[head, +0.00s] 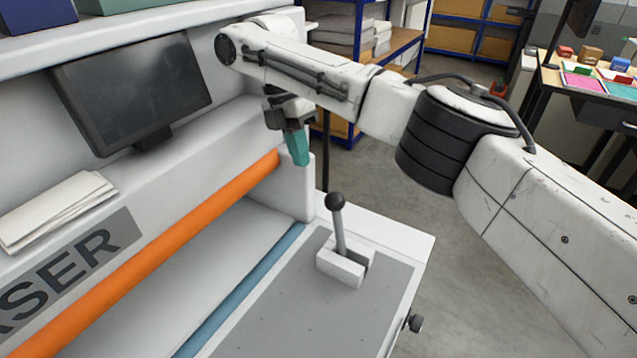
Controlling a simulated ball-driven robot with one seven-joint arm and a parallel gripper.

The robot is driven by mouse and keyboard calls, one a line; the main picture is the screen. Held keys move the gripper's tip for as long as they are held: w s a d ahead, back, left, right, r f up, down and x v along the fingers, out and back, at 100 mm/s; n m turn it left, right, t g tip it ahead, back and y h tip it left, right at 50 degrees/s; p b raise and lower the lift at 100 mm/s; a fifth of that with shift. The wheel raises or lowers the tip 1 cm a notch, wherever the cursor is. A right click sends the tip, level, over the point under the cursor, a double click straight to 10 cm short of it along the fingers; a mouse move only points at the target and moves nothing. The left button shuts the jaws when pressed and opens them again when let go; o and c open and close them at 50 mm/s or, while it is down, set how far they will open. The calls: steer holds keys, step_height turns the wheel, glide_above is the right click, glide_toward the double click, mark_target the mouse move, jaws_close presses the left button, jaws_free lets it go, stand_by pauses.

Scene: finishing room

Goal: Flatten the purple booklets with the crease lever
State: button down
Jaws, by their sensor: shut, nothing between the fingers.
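The crease lever (340,230) is a grey rod with a black ball knob, standing nearly upright in a white slotted block on the creaser's grey side plate. My gripper (299,158), with teal fingers, points down above and to the left of the knob, near the right end of the orange roller. It is shut, empty and apart from the lever. The creaser (190,285) has an orange roller (160,250) and a blue strip (240,290) across its bed. No purple booklets are clearly visible on the bed.
A monitor (135,88) and a stack of white paper (58,208) are on the creaser's upper part. A table (550,80) with coloured items stands at the far right. Blue shelving with boxes (450,38) is at the back. Grey floor is open between.

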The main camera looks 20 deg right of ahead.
steer(key=s+d+f+p, duration=0.1)
steer(key=s+d+f, duration=0.1)
steer(key=s+f, duration=0.2)
steer(key=shift+s+f+p, duration=0.25)
steer(key=shift+s+p, duration=0.1)
steer(key=shift+p, duration=0.05)
steer(key=shift+d, duration=0.1)
stand_by(0.3)
